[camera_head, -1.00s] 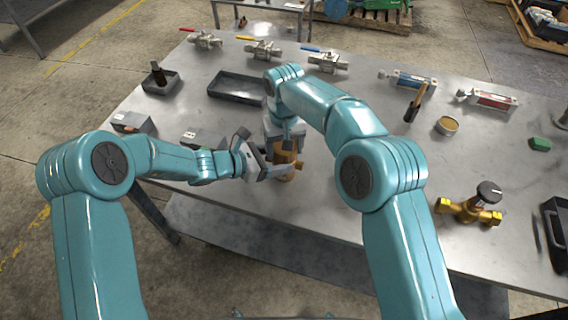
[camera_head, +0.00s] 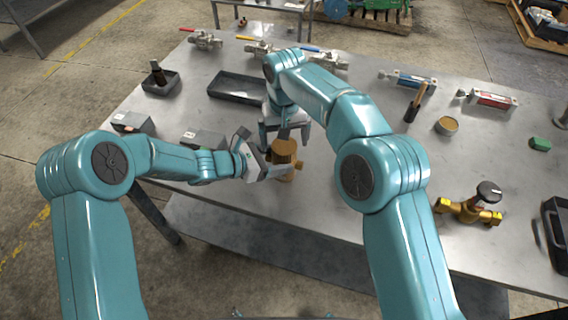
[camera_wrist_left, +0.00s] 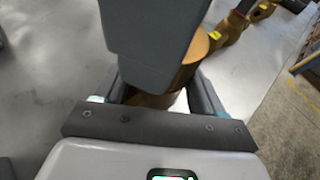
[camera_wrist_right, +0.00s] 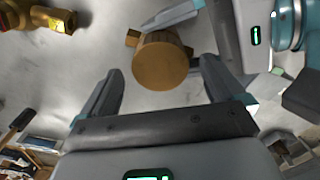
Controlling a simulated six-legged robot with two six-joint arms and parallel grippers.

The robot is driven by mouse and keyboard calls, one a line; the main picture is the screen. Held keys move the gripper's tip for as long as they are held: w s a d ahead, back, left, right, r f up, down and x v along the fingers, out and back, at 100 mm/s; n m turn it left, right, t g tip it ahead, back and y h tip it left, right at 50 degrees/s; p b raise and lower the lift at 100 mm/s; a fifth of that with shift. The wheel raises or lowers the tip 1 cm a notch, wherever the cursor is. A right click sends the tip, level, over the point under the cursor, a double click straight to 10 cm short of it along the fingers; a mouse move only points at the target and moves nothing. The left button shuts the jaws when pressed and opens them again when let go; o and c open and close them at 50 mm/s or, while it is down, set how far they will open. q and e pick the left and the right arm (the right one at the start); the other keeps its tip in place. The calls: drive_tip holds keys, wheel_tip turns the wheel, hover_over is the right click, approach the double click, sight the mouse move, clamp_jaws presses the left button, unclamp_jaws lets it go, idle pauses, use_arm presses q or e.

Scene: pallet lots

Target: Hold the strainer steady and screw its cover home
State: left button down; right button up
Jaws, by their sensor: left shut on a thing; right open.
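The brass strainer (camera_head: 282,172) stands near the table's front edge with its round brass cover (camera_head: 285,148) on top. The flat top of the cover shows in the right wrist view (camera_wrist_right: 160,65); whether the cover is fully seated I cannot tell. My left gripper (camera_head: 272,174) is shut on the strainer body from the left. The body shows between its fingers in the left wrist view (camera_wrist_left: 160,98), partly hidden by a large grey part of my right gripper.
A grey tray (camera_head: 237,87) and grey boxes (camera_head: 204,139) lie behind and left. A brass valve with a black knob (camera_head: 470,207) stands at right. A round tin (camera_head: 446,126) and a hammer (camera_head: 415,103) are farther back. The table between strainer and valve is clear.

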sight(284, 145)
drive_tip(key=shift+r, duration=0.55)
drive_tip(key=shift+c, duration=0.6)
wheel_tip(284, 145, up, 4)
drive_tip(key=n, duration=0.3)
drive_tip(key=shift+f, duration=0.25)
drive_tip(key=shift+f, duration=4.05)
